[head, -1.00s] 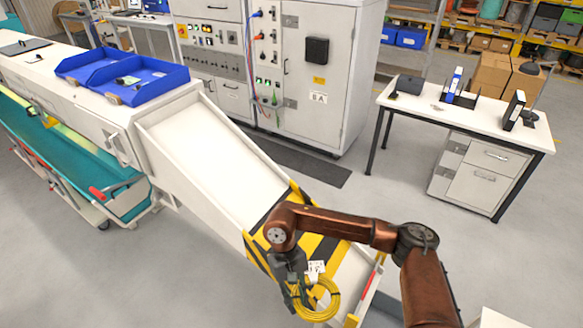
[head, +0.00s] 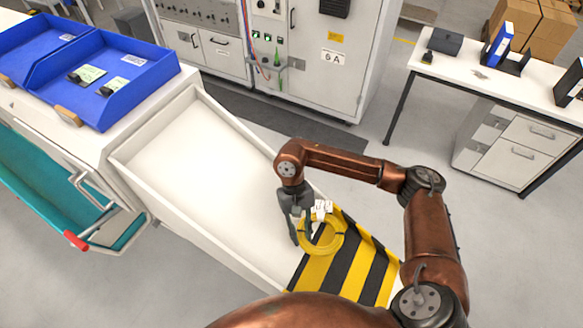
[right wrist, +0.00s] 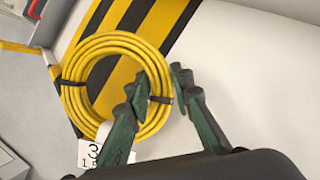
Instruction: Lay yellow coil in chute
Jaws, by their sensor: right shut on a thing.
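The yellow coil (head: 323,234) is a ring of yellow cable with a white tag (head: 321,209). My right gripper (head: 298,228) is shut on its rim and holds it over the chute (head: 215,165), near the edge of the striped part. In the right wrist view the coil (right wrist: 88,62) shows black ties, and the fingers (right wrist: 158,92) of my right gripper close around one side of it. Whether the coil touches the chute surface I cannot tell. The chute is a sloping white trough with raised side walls and a yellow-and-black striped lower end (head: 350,265). My left gripper is not in view.
Blue trays (head: 105,85) stand on the white bench at the chute's upper end. A teal cart (head: 75,190) is below at left. A grey cabinet (head: 325,70) stands behind, a white desk (head: 490,85) at right. The white upper chute is empty.

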